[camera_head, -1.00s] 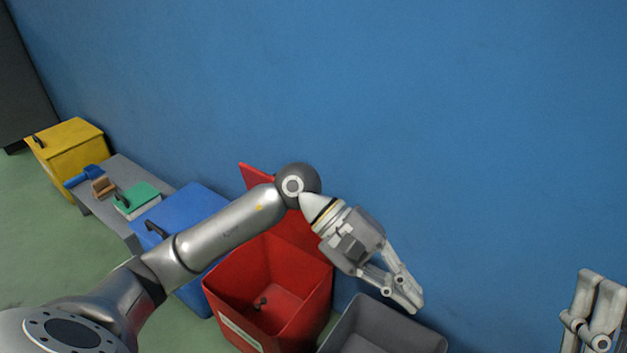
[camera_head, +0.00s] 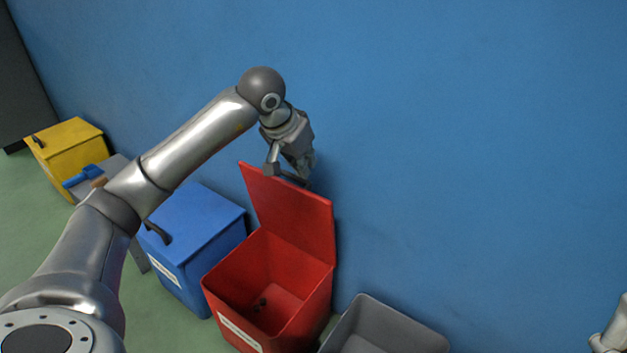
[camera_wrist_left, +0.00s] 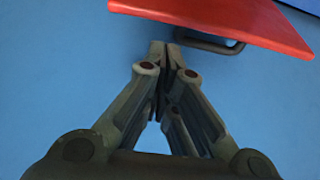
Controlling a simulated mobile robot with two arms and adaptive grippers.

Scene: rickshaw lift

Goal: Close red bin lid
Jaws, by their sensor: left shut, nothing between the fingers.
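The red bin (camera_head: 270,290) stands open against the blue wall, with a few small dark items on its floor. Its red lid (camera_head: 290,215) is raised upright at the back, near the wall. My left gripper (camera_head: 305,175) is at the lid's top edge, on the wall side, its tips partly hidden in the head view. In the left wrist view the left gripper (camera_wrist_left: 165,48) is shut and empty. There the red lid (camera_wrist_left: 225,18) lies just beyond the fingertips, with a dark handle (camera_wrist_left: 210,42) beside them. I cannot tell whether they touch. Part of my right arm shows at the right edge; its fingers are not clear.
A closed blue bin (camera_head: 195,235) stands left of the red bin, and an open grey bin (camera_head: 400,325) stands to its right. A yellow bin (camera_head: 70,155) and a grey bench with a blue item (camera_head: 85,177) are farther left.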

